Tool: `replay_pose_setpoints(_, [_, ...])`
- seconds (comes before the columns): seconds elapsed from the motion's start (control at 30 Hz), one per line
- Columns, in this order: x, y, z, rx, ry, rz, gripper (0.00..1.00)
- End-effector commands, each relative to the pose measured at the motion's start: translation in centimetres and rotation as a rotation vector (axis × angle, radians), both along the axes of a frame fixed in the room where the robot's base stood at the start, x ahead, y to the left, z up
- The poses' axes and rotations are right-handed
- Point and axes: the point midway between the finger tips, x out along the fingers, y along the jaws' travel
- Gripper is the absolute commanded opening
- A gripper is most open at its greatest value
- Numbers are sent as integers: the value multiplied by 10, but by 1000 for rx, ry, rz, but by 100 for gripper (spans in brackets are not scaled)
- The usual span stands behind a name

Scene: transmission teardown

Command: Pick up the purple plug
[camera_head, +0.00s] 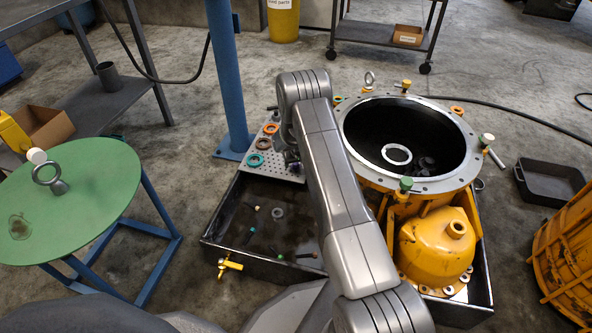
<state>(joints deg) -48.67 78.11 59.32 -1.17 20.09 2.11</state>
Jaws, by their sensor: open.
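No purple plug can be made out in this view; my arm covers part of the drain tray and the perforated plate. My gripper (292,160) points down over the right part of the perforated plate (284,174), at the tray's back left. It is small, dark and partly hidden by my forearm. Its jaws are open, and I see nothing held in them.
The black drain tray (222,226) holds small loose parts. Right of my arm stands the open yellow transmission housing (462,185) with a yellow dome (437,248) in front. A blue post (228,90) rises behind the plate. A green round table (100,190) stands left.

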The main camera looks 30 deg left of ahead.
Motion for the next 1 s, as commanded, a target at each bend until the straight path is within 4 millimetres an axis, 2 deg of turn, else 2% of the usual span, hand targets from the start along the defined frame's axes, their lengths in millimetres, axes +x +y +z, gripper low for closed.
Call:
replay_pose_setpoints(0.03, [2, 2, -12, -1, 1, 0, 60])
replay_pose_setpoints(0.1, [4, 4, -17, 0, 0, 0, 60])
replay_pose_setpoints(0.33, [4, 5, -16, 0, 0, 1, 60])
replay_pose_setpoints(0.5, [4, 5, -16, 0, 0, 1, 27])
replay_pose_setpoints(0.6, [4, 5, -15, 0, -1, 1, 11])
replay_pose_setpoints(0.87, [5, 5, -10, 1, -2, 1, 11])
replay_pose_setpoints(1.0, [5, 6, 13, 3, -4, 1, 11])
